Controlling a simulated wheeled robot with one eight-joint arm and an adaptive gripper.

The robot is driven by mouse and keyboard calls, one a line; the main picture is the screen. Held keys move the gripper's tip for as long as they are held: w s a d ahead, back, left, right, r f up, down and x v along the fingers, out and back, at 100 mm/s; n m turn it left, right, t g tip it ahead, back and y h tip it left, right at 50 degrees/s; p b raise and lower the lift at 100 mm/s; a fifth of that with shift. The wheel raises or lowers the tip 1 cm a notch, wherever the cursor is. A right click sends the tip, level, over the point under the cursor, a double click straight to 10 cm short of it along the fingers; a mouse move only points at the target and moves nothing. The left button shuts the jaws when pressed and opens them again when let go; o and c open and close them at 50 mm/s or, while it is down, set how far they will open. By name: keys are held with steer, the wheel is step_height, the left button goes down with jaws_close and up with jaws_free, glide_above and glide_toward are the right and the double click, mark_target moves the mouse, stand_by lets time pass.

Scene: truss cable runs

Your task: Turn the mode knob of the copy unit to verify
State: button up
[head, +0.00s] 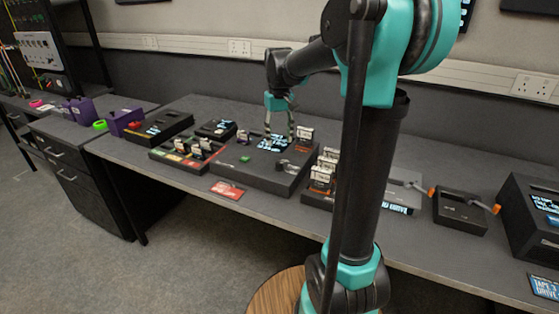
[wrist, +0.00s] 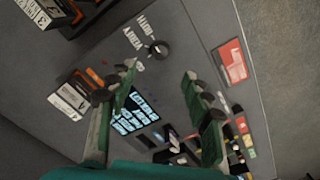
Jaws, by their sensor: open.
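The copy unit (head: 262,178) is a dark, low box on the bench with a lit blue-and-white screen (wrist: 135,112). Its mode knob (wrist: 158,48) is small, black and round; it also shows near the unit's right front in the head view (head: 281,164). In the wrist view, the white labels VERIFY and BOTH are beside the knob, and I cannot tell for sure where its pointer is set. My gripper (head: 280,137) is above the unit, fingers pointing down. In the wrist view my gripper (wrist: 159,76) is open and empty, apart from the knob.
An orange-and-white cartridge (head: 305,133) stands at the unit's back right. A rack of several cartridges (head: 186,150) is to the left, and more cartridges (head: 322,176) stand to the right. A red card (head: 227,190) lies at the bench's front edge.

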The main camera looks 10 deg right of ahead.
mark_target(279, 163)
step_height(279, 163, down, 10)
steer(key=shift+r, duration=0.15)
steer(key=shift+c, duration=0.6)
jaws_close()
steer(key=n, duration=0.4)
steer(key=shift+n, duration=0.3)
steer(key=n, duration=0.4)
stand_by(0.4)
